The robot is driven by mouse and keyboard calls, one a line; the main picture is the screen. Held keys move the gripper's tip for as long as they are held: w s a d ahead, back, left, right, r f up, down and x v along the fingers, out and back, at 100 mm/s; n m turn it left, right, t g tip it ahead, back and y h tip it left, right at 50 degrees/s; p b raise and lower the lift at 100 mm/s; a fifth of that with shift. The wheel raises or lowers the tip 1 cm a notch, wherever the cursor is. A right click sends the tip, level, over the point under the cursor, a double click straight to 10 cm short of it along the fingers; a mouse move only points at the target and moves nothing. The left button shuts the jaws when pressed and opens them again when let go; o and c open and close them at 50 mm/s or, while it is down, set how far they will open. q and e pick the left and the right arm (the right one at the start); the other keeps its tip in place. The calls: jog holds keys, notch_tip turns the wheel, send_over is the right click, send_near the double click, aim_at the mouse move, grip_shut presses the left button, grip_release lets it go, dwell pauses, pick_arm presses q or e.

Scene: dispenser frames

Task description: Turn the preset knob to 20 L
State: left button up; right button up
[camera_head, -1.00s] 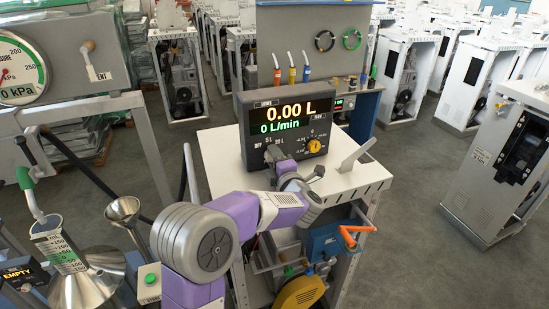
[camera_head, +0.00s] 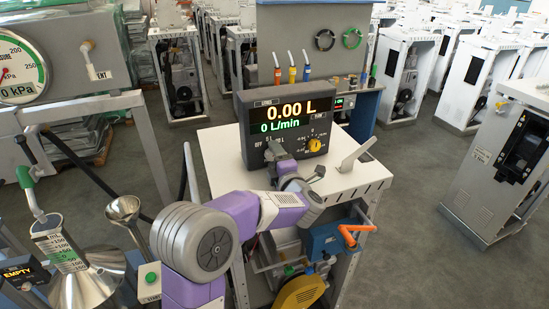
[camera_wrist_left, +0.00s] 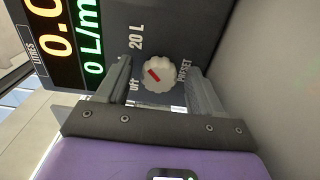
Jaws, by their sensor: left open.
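The dispenser's dark meter box (camera_head: 246,155) stands on a white cart top, its display (camera_head: 290,114) reading 0.00 L and 0 L/min. In the left wrist view the preset knob (camera_wrist_left: 159,74) is pale and round with a red mark. The labels "20 L" (camera_wrist_left: 137,37), "off" and "PRESET" lie around it. The red mark lies on the side towards "off" and "20 L"; its exact setting is unclear. My left gripper (camera_head: 274,151) is open, with one finger on each side of the knob. Contact is not clear. In the head view the gripper hides the knob. My right gripper is not in view.
A yellow dial (camera_head: 314,145) sits to the right on the same panel. A grey lever (camera_head: 357,153) stands on the cart top (camera_head: 222,165) at right. An orange handle (camera_head: 356,230) is below. A funnel and measuring can (camera_head: 60,250) stand at left.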

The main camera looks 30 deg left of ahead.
pick_arm(q)
jog(key=v, duration=0.7)
jog(key=shift+s+d+b, duration=0.1)
jog(key=shift+s+b, duration=0.05)
jog(key=shift+b, duration=0.15)
